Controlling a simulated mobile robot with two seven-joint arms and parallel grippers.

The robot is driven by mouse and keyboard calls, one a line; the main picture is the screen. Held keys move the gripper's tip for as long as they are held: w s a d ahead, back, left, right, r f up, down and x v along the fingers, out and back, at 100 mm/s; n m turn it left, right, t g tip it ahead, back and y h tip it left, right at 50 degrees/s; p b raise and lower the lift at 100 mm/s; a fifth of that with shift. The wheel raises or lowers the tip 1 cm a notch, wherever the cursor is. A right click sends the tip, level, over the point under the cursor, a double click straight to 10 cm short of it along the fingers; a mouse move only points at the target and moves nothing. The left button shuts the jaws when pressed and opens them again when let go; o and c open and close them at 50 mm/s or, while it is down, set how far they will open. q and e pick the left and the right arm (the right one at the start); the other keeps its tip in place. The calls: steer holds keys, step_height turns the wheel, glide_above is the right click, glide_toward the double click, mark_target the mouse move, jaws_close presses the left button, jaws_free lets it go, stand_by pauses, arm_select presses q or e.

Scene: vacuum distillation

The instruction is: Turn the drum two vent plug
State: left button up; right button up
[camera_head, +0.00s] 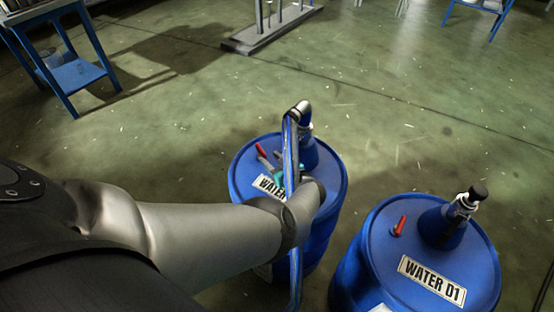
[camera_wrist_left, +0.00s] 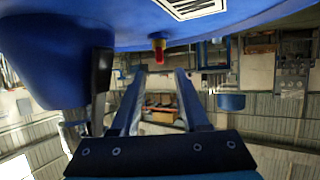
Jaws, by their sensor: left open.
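The drum two vent plug (camera_head: 261,150) is a small red piece on top of the blue drum (camera_head: 333,168) whose label is partly hidden. My left gripper (camera_head: 268,163) is low over this drum top, close to the plug, partly hidden by my wrist. My right gripper is not in view.
A drum marked WATER 01 (camera_head: 375,240) stands to the right. A blue table (camera_head: 72,75) is at upper left.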

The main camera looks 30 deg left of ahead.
arm_select(q)
steer(key=shift+s+d+r, duration=0.15)
steer(key=shift+s+d, duration=0.05)
steer(key=shift+d, duration=0.15)
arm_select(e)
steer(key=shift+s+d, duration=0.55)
arm_select(q)
steer(key=shift+a, duration=0.15)
